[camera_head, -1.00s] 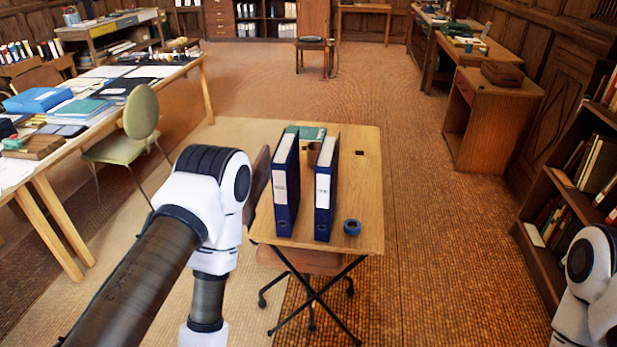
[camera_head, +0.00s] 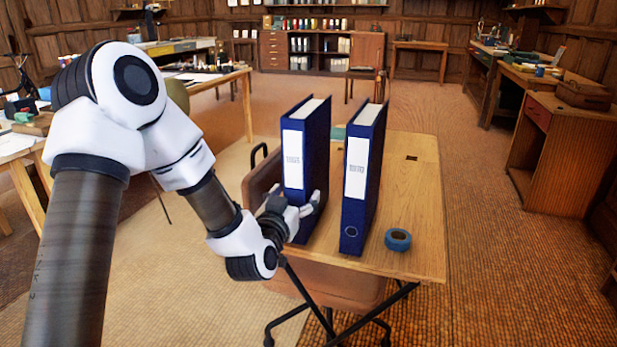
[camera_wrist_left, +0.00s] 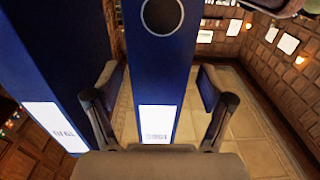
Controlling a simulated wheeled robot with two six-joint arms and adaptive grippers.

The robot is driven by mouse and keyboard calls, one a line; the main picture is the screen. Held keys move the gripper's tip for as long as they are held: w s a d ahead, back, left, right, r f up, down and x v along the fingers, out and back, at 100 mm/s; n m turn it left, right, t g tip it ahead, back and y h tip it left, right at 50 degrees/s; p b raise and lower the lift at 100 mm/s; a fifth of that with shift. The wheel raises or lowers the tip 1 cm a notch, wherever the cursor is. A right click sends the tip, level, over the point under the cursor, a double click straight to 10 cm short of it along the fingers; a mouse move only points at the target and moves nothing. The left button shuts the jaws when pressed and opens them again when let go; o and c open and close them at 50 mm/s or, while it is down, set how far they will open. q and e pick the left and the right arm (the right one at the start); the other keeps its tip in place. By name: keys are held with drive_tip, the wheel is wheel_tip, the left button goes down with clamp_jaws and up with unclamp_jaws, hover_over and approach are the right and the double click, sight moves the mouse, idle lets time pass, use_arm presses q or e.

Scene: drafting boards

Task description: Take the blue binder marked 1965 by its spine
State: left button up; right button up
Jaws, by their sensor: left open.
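Two blue binders stand upright side by side on a small wooden table, spines toward me. Each spine has a white label whose print is too small to read, so I cannot tell which is marked 1965. My left gripper (camera_head: 296,208) is open at the lower spine of the left binder (camera_head: 308,150). In the left wrist view, turned upside down, the gripper (camera_wrist_left: 158,88) has one finger on each side of that binder (camera_wrist_left: 160,70). The right binder (camera_head: 361,195) shows at the left there (camera_wrist_left: 60,60). My right gripper is not in view.
A blue tape roll (camera_head: 398,239) lies on the table (camera_head: 415,190), right of the binders. A brown chair (camera_head: 262,180) stands against the table's left side. The table top to the right is mostly clear.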

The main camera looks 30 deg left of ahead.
use_arm(q)
drive_tip(key=x, duration=0.4)
drive_tip(key=shift+w+f+b, duration=0.15)
drive_tip(key=shift+w+b, duration=0.2)
drive_tip(key=shift+w, duration=0.05)
drive_tip(key=shift+c, duration=0.3)
clamp_jaws()
drive_tip(key=shift+r, duration=0.2)
